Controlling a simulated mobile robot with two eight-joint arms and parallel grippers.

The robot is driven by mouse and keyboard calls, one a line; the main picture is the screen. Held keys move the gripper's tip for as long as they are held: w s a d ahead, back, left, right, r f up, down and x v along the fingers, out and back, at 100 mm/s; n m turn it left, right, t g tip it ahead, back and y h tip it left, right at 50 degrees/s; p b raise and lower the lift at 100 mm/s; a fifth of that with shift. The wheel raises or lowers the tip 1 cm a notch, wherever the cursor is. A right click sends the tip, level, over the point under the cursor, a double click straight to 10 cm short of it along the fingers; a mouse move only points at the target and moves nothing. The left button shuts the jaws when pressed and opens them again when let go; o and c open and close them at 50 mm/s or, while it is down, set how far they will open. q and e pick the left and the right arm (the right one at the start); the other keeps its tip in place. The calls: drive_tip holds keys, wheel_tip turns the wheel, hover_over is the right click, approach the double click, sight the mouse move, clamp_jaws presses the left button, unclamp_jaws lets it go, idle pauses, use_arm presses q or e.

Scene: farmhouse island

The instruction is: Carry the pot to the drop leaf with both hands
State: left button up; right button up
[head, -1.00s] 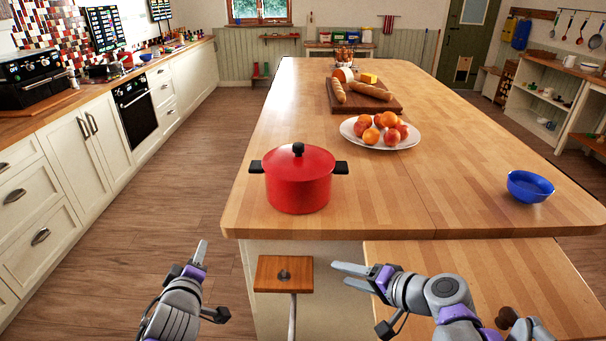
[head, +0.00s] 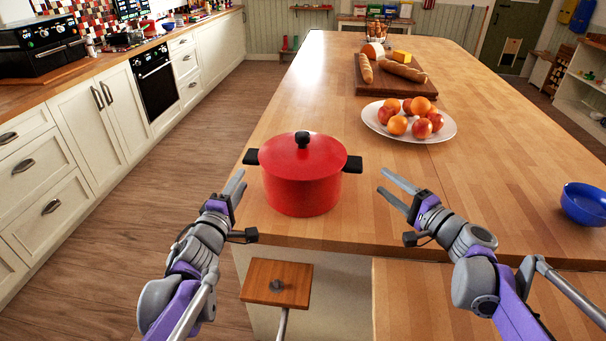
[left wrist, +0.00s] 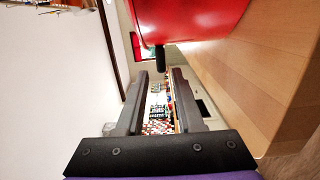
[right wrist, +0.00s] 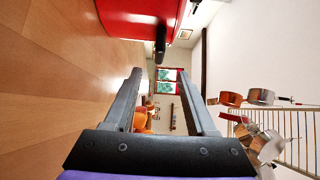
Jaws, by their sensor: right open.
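The red pot (head: 300,180) with a black lid knob and two black side handles stands upright on the wooden island top (head: 480,190), near its front left corner. My left gripper (head: 234,187) is left of the pot, open and empty, just short of the left handle (head: 251,156); that handle shows beyond its fingers in the left wrist view (left wrist: 160,60). My right gripper (head: 394,192) is right of the pot, open and empty, apart from the right handle (head: 354,164), which shows in the right wrist view (right wrist: 160,48). The drop leaf (head: 420,300) is a lower wooden surface at the front right.
A white plate of fruit (head: 372,125) stands behind the pot. A cutting board (head: 390,90) with bread and cheese lies farther back. A blue bowl (head: 584,205) stands at the right.

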sight(252, 163)
use_arm(q)
drive_tip(key=w, duration=0.3)
drive_tip(key=w+d, duration=0.1)
drive_tip(key=w, duration=0.7)
drive_tip(key=shift+d, duration=0.3)
use_arm(e)
drive_tip(key=x, duration=1.1)
use_arm(q)
drive_tip(key=c, duration=0.5)
use_arm(e)
drive_tip(key=shift+d, duration=0.1)
drive_tip(key=c, duration=0.5)
use_arm(q)
clamp_jaws()
use_arm(e)
clamp_jaws()
